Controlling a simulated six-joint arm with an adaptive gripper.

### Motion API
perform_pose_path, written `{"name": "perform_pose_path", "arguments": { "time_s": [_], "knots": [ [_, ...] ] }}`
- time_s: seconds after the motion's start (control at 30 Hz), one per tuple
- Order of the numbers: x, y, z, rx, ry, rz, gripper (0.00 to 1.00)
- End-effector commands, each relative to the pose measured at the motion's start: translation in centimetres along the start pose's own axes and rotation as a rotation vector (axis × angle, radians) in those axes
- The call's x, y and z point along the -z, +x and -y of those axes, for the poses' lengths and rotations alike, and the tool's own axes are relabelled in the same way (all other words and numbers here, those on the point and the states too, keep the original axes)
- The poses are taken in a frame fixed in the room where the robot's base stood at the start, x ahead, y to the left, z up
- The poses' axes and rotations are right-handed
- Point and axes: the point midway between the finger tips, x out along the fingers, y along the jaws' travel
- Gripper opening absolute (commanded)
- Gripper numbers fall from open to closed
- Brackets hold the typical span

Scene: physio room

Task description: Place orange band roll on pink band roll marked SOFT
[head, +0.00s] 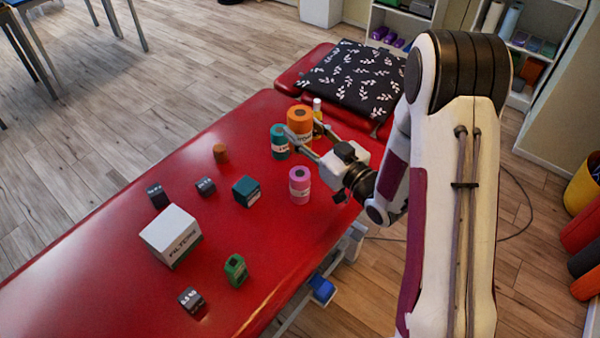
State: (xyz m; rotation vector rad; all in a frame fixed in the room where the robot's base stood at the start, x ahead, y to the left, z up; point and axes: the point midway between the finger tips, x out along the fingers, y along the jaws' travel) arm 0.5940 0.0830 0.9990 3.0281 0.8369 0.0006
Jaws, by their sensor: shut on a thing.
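The orange band roll (299,117) is upright near the far end of the red treatment table, with a dark core on top and a pale label. My gripper (305,137) is shut on it, reaching in from the right. The fingers hide part of its lower side, and I cannot tell whether it is clear of the table. The pink band roll (300,186) stands upright on the table, nearer the camera than the orange roll and below my gripper. It has a dark core and a white label too small to read. Nothing rests on its top.
A teal band roll (279,141) stands close left of the orange roll. A white-capped bottle (317,107) is just behind. A teal box (246,191), a white carton (171,236), a green item (236,270) and small dark blocks stand left and nearer. Red table surface (265,235) is bare between them.

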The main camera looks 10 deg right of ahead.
Motion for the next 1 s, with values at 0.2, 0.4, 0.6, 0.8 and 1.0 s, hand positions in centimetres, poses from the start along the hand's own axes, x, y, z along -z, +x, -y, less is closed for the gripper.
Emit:
{"name": "perform_pose_path", "arguments": {
  "time_s": [0.2,0.4,0.6,0.8,1.0],
  "knots": [
    [0.1,0.0,0.0,0.001,-0.001,-0.002,0.10],
    [-0.6,0.0,0.0,0.001,0.001,0.000,0.10],
    [-2.2,0.0,0.0,0.001,0.001,0.000,0.10],
    [-4.2,0.0,0.0,0.001,0.001,0.000,0.10],
    [-5.5,0.0,0.0,0.001,0.001,-0.001,0.10]
  ]
}}
